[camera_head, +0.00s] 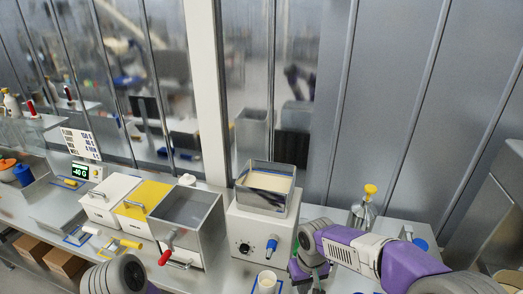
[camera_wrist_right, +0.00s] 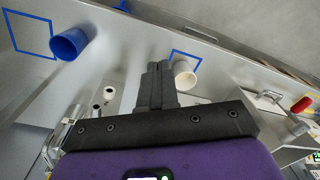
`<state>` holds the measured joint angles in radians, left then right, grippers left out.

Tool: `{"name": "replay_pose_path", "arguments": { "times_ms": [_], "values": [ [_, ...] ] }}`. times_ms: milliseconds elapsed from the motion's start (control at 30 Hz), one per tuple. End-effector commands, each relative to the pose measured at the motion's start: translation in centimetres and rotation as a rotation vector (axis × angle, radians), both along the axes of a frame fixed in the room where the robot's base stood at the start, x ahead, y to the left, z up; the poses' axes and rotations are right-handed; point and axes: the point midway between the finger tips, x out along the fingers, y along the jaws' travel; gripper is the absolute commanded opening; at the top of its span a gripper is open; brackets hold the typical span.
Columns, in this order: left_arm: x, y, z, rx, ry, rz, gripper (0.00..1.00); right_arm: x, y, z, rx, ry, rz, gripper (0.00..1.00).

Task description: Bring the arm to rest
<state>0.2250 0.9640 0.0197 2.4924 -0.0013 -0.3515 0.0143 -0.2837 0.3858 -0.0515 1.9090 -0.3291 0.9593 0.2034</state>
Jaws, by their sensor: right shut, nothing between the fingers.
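My right arm, purple and grey, comes in from the lower right of the head view. Its gripper (camera_head: 310,279) points down at the bottom edge, just right of the white machine. In the right wrist view the two dark fingers (camera_wrist_right: 158,84) lie together, shut and empty. A white cup (camera_wrist_right: 186,75) stands beyond the fingertips by a blue outlined square, apart from them as far as I can tell. The cup also shows in the head view (camera_head: 266,283). Of my left arm only a rounded grey part shows at the bottom left; its gripper is out of sight.
The white machine (camera_head: 252,228) with a filled hopper (camera_head: 266,180) stands left of my right gripper. Drawers, one with a yellow top (camera_head: 146,198), and an open grey bin (camera_head: 189,209) stand further left. A blue cup (camera_wrist_right: 70,44) and a yellow-topped bottle (camera_head: 365,208) are nearby.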

Motion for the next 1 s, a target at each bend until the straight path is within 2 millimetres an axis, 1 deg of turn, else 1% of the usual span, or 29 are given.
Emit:
{"name": "replay_pose_path", "arguments": {
  "times_ms": [33, 167, 200, 267, 367, 400, 467, 500, 533, 600, 700, 800, 833, 900, 1000],
  "values": [
    [0.1, 0.0, -0.9, 0.000, -0.002, 0.001, 0.43, -0.1, 0.1, -2.3, 0.014, 0.012, -0.006, 0.00],
    [0.2, 0.0, -2.1, 0.001, -0.003, 0.001, 0.43, -0.5, 0.6, -6.9, 0.059, 0.026, -0.020, 0.00],
    [0.2, 0.0, -2.5, 0.001, -0.003, 0.001, 0.43, -0.7, 0.7, -8.6, 0.074, 0.030, -0.027, 0.00],
    [0.2, 0.0, -3.2, 0.000, -0.002, 0.001, 0.43, -1.2, 0.9, -11.2, 0.101, 0.036, -0.040, 0.00],
    [0.1, 0.0, -4.8, 0.000, -0.001, 0.000, 0.43, -2.4, 1.3, -16.7, 0.152, 0.050, -0.077, 0.00],
    [0.1, 0.0, -5.6, 0.000, -0.001, 0.000, 0.43, -3.1, 1.4, -19.3, 0.175, 0.058, -0.098, 0.00],
    [0.1, 0.0, -7.0, 0.000, -0.001, 0.000, 0.43, -4.6, 1.6, -23.6, 0.213, 0.069, -0.140, 0.00],
    [0.2, 0.0, -8.0, 0.000, -0.001, 0.000, 0.43, -5.8, 1.8, -26.6, 0.238, 0.073, -0.176, 0.00],
    [0.2, 0.0, -8.7, 0.000, -0.002, 0.001, 0.43, -6.7, 1.8, -28.6, 0.256, 0.075, -0.203, 0.00],
    [0.2, 0.0, -10.1, 0.000, -0.002, 0.001, 0.43, -8.8, 1.9, -32.7, 0.286, 0.074, -0.266, 0.00],
    [0.2, 0.0, -11.8, 0.000, -0.002, 0.001, 0.43, -11.5, 1.9, -36.9, 0.309, 0.069, -0.351, 0.00],
    [0.2, 0.0, -12.8, 0.000, -0.002, 0.001, 0.43, -13.6, 1.8, -39.5, 0.316, 0.060, -0.413, 0.00],
    [0.2, 0.0, -13.0, 0.000, -0.002, 0.001, 0.43, -14.0, 1.7, -40.0, 0.316, 0.057, -0.427, 0.00],
    [0.2, 0.0, -13.3, 0.000, -0.002, 0.001, 0.43, -14.7, 1.6, -40.7, 0.315, 0.052, -0.450, 0.00],
    [0.2, 0.0, -13.4, 0.000, -0.002, 0.001, 0.43, -15.1, 1.6, -41.1, 0.314, 0.044, -0.465, 0.00]
  ]
}}
